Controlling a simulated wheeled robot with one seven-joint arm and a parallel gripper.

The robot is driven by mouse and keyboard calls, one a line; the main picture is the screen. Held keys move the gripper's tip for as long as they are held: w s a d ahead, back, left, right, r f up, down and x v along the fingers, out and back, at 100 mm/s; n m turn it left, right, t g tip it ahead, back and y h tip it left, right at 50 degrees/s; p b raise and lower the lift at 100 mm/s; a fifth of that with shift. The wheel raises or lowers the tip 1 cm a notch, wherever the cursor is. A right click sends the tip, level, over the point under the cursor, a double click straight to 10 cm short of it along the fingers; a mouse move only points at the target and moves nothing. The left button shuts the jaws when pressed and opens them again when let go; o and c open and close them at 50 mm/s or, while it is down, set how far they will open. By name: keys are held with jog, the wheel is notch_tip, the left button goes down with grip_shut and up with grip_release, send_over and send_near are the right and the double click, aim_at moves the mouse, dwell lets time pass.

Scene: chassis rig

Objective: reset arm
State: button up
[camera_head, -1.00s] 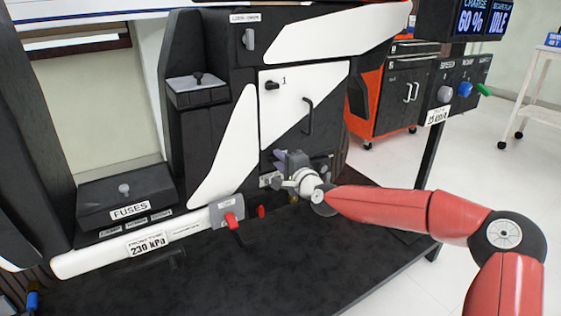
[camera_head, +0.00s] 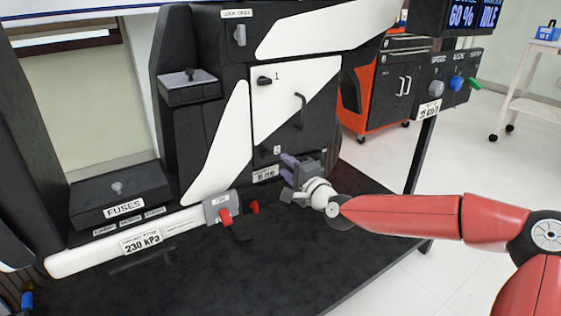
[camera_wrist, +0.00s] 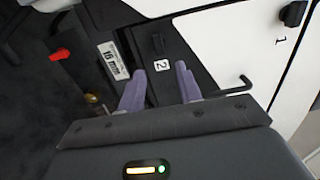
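My gripper (camera_head: 288,168) is in front of the lower part of the chassis rig, just below the black-and-white door marked 1 (camera_head: 292,92). In the wrist view its two purple fingers (camera_wrist: 160,88) stand apart with nothing between them. A black plate marked 2 (camera_wrist: 160,62) shows behind the gap. The door's bent black handle (camera_head: 300,112) is to the upper right of the gripper; it also shows right of the fingers in the wrist view (camera_wrist: 228,88). My red arm reaches in from the right.
A dark platform (camera_head: 250,265) lies below. A white tube (camera_head: 100,250) with a red lever (camera_head: 225,216) is at the left, near the fuses box (camera_head: 118,195). A control post with knobs (camera_head: 455,84) stands at right. An orange tool cabinet (camera_head: 380,95) is behind.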

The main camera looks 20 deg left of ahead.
jog(key=shift+s+d, duration=0.2)
jog(key=shift+s, duration=0.05)
